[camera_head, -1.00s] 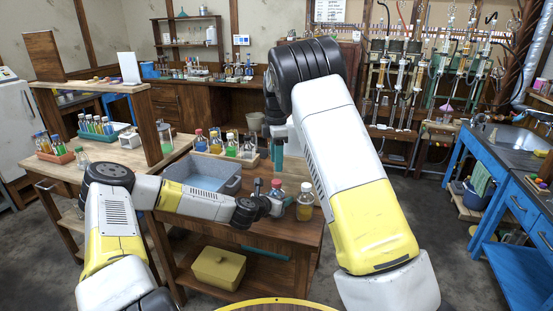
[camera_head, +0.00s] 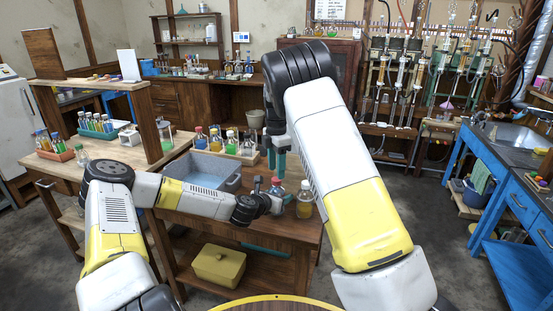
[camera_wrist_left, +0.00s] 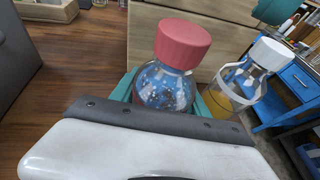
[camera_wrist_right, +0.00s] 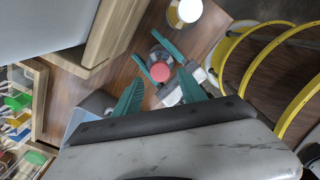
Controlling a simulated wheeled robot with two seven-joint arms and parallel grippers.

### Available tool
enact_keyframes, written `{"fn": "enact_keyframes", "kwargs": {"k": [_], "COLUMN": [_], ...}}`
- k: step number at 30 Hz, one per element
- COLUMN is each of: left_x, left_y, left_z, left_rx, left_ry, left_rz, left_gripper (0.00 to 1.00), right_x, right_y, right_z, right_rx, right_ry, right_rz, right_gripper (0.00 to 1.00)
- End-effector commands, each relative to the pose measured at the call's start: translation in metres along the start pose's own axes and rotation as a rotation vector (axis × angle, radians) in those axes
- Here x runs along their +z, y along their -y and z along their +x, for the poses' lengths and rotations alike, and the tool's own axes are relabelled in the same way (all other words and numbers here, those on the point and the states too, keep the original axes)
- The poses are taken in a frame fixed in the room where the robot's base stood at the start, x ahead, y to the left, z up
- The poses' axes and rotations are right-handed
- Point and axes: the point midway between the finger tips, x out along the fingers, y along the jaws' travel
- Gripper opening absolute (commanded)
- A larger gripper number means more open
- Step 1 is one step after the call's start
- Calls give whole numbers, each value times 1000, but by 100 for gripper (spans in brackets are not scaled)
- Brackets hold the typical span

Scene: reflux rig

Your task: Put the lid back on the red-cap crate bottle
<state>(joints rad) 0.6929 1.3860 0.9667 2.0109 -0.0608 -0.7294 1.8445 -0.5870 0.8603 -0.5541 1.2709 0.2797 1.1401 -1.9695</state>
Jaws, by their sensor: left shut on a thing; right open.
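The red-cap bottle (camera_head: 276,188) is clear glass and stands upright near the front of the wooden table. In the left wrist view its ribbed red cap (camera_wrist_left: 183,42) sits on top of the neck; whether it is screwed tight cannot be told. My left gripper (camera_head: 270,202) is shut around the bottle's body from the left. My right gripper (camera_head: 277,163) is open and points down from above, with its teal fingers over the bottle. In the right wrist view the red cap (camera_wrist_right: 160,71) shows between and beyond the open fingers, apart from them.
A white-cap bottle with amber liquid (camera_head: 305,200) stands close to the right of the red-cap bottle. A grey basin (camera_head: 232,184) is to the left, with a wooden rack of bottles (camera_head: 250,158) behind it. A yellow box (camera_head: 218,266) sits on the lower shelf.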

Motion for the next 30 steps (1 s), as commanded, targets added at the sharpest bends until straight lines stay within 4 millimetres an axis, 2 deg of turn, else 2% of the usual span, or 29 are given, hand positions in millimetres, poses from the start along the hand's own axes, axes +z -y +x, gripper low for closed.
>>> {"fn": "enact_keyframes", "kwargs": {"k": [3,9,19,26,27,30], "left_x": [0,0,0,0,0,0], "left_y": [0,0,0,0,0,0], "left_z": [0,0,0,0,0,0], "left_rx": [0,0,0,0,0,0], "left_ry": [1,1,1,1,1,1], "left_rz": [0,0,0,0,0,0], "left_gripper": [0,0,0,0,0,0], "right_x": [0,0,0,0,0,0], "right_y": [1,0,0,0,0,0], "right_z": [19,35,37,37,37,37], "right_rx": [-3,-1,1,1,1,1], "right_ry": [1,1,1,1,1,1], "right_rz": [0,0,0,0,0,1], "right_gripper": [48,48,48,3,0,0]}}
